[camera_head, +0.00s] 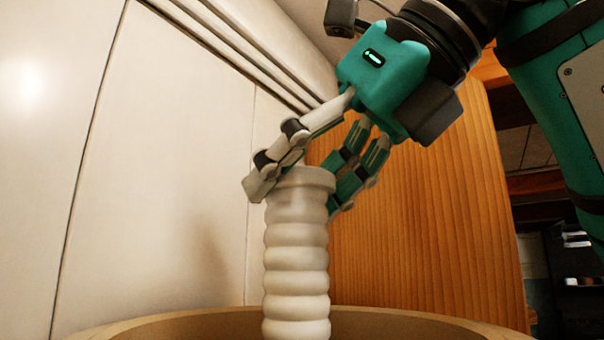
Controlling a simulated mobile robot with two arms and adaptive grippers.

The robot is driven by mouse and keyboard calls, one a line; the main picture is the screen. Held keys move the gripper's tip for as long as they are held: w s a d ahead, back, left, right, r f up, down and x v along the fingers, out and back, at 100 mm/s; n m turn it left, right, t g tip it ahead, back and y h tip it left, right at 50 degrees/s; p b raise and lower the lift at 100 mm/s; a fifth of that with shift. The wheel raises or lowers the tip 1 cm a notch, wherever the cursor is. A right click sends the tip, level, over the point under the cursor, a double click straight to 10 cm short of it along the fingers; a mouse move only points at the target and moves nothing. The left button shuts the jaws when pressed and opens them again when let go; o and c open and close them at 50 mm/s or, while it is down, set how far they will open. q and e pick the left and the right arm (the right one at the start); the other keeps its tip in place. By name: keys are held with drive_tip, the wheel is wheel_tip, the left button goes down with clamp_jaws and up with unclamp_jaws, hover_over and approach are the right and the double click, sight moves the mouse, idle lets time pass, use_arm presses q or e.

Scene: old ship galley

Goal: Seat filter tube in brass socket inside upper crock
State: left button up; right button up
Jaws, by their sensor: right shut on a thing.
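The filter tube (296,262) is white and ribbed, with a wider collar at its top. It stands about upright in the middle of the head view. My right gripper (303,187) comes down from the upper right and is shut on the tube's top collar. The rim of the upper crock (190,326) shows as a tan curved edge at the bottom of the view. The tube's lower part passes out of the bottom of the view at the crock's mouth. The brass socket and the tube's lower end are hidden. My left gripper is not in view.
A pale panelled wall (170,150) stands close behind and to the left. A wooden panel (420,220) stands behind the tube on the right. Dark shelving (565,250) shows at the far right.

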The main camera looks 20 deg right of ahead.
sight(323, 283)
drive_tip(key=shift+f+b, duration=1.55)
drive_tip(key=shift+f, duration=0.6)
drive_tip(key=shift+s, duration=0.15)
drive_tip(key=shift+f+b, duration=1.85)
drive_tip(key=shift+f, duration=0.35)
drive_tip(key=o, duration=1.4)
drive_tip(key=v, duration=1.2)
drive_tip(key=shift+d, duration=0.1)
